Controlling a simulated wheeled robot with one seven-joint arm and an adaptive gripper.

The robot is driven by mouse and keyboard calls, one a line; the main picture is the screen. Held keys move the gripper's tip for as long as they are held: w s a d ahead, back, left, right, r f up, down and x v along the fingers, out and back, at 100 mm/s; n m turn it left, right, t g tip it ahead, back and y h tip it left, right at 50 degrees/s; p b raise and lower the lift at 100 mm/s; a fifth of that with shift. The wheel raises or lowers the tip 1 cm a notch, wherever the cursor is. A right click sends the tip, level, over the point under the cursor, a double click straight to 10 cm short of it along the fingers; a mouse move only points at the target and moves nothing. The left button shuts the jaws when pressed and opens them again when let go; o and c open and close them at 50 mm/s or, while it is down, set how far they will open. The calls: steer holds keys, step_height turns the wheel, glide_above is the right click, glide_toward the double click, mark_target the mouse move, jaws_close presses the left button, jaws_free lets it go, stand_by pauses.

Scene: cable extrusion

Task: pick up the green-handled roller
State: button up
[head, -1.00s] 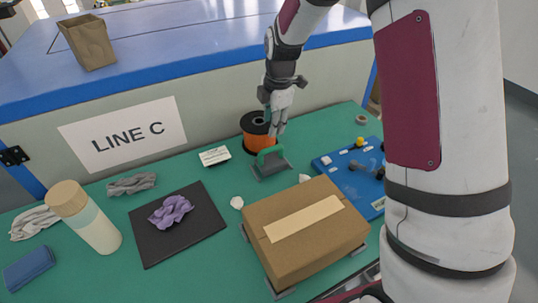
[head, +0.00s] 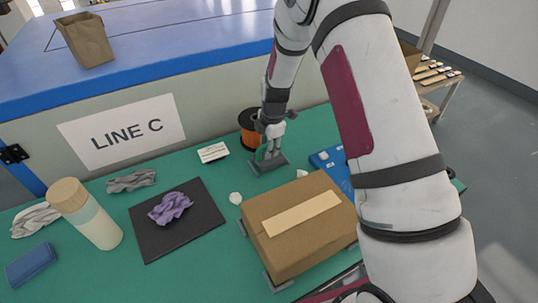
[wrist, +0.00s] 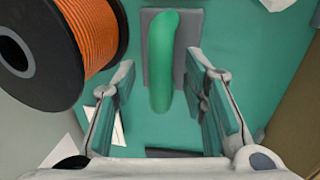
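The green-handled roller (head: 270,165) sits on the green table beside the orange spool; its grey base lies flat, with the green handle on top. In the wrist view its green handle (wrist: 161,60) runs lengthwise down the middle of the picture. My gripper (head: 271,144) is directly above the handle, pointing down. Its fingers are open, one on each side of the handle's near end, with a gap on both sides. The fingers partly hide the handle in the head view.
An orange cable spool (head: 252,130) stands close on the left of my gripper. A cardboard box (head: 300,240) is in front, a white card (head: 213,152) is to the left, and a blue tray (head: 331,162) is to the right. The low wall (head: 215,105) rises behind.

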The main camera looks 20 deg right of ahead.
steer(key=shift+f, duration=0.4)
steer(key=shift+c, duration=0.4)
jaws_close()
steer(key=shift+w, duration=0.1)
steer(key=shift+r, duration=0.1)
